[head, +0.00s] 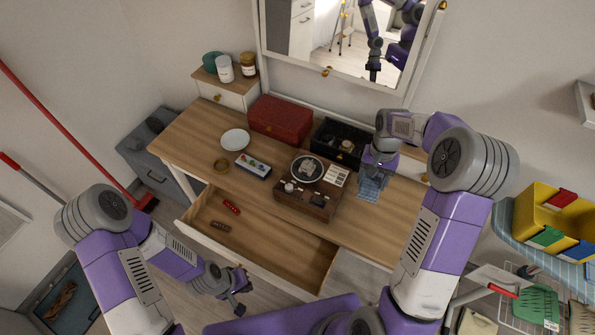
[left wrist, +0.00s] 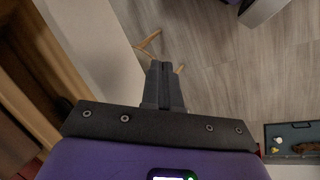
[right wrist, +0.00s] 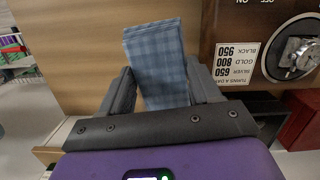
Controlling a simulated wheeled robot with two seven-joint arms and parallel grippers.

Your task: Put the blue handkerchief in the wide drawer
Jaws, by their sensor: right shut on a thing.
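The blue checked handkerchief (head: 371,188) is at the right part of the desk, beside the brown box with a dial. My right gripper (head: 377,170) is shut on it. In the right wrist view the handkerchief (right wrist: 156,52) sits between the two fingers (right wrist: 162,82) and sticks out past them. Whether it touches the desk top is hard to tell. The wide drawer (head: 270,240) under the desk's front is pulled open. It holds a red item (head: 231,207) and a dark brown item (head: 220,226). My left gripper (head: 238,297) is empty in front of the drawer, its fingers (left wrist: 162,85) together.
The brown dial box (head: 307,200) stands just left of the handkerchief, above the drawer. A red box (head: 280,119), a black box (head: 342,142), a white plate (head: 235,139) and a small case (head: 253,166) are on the desk. The drawer's right half is clear.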

